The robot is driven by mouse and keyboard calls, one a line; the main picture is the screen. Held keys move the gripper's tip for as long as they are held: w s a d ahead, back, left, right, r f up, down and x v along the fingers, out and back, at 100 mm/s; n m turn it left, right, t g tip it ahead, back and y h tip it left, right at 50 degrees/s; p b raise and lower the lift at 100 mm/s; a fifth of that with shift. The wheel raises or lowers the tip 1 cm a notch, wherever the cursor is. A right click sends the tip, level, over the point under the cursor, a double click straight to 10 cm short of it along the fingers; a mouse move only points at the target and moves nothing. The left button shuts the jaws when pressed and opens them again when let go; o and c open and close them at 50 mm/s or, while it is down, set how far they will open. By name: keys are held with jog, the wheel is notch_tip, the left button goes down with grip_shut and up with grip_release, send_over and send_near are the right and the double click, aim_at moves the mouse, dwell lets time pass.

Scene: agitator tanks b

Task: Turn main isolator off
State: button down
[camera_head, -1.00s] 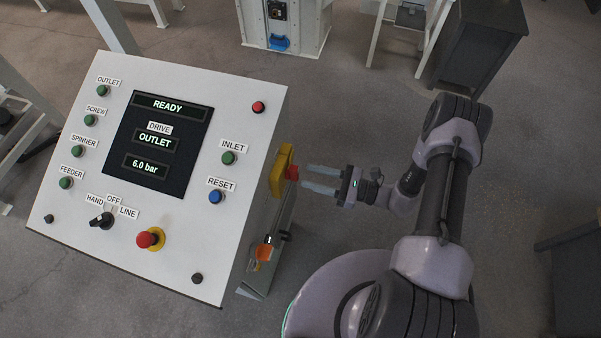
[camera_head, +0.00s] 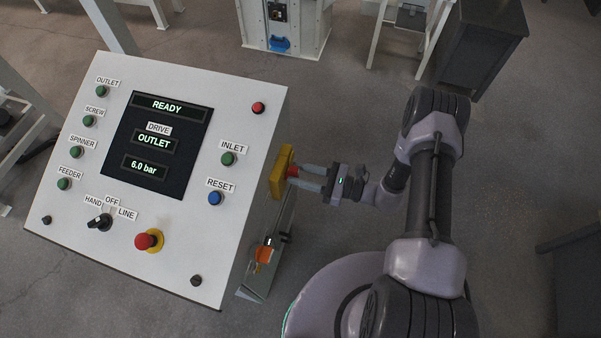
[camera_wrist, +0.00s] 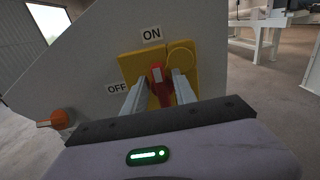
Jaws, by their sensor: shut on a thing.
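The main isolator is a red handle (camera_wrist: 158,78) on a yellow plate (camera_wrist: 130,66) on the side of the control cabinet. In the wrist view the handle stands roughly upright, toward the ON label (camera_wrist: 152,34); the OFF label (camera_wrist: 117,88) is to its left. My gripper (camera_wrist: 160,85) is shut on the red handle, one finger on each side. In the head view, my gripper (camera_head: 300,178) reaches the yellow plate (camera_head: 281,172) from the right, and its fingers partly hide the red handle (camera_head: 292,172).
The control panel (camera_head: 232,115) with its READY display is left of the isolator. An orange-ended handle (camera_head: 264,254) sticks out lower on the cabinet side, and also shows at left in the wrist view (camera_wrist: 55,120).

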jog(key=shift+n, duration=0.3)
jog(key=shift+s+a+f+n+b, duration=0.1)
jog(key=shift+s+f+n+b, duration=0.35)
jog(key=shift+n, duration=2.35)
jog(key=shift+s+a+f+n+b, duration=0.15)
jog(key=shift+n+b, duration=0.5)
jog(key=shift+n, duration=2.15)
jog(key=shift+s+a+f+n+b, duration=0.1)
jog(key=shift+s+f+n+b, duration=0.35)
jog(key=shift+n, duration=2.35)
jog(key=shift+w+r+n, duration=0.1)
jog(key=shift+w+n, duration=0.1)
jog(key=shift+n, duration=0.1)
jog(key=c, duration=1.4)
grip_release()
jog(key=shift+o, duration=0.2)
jog(key=shift+d, duration=0.15)
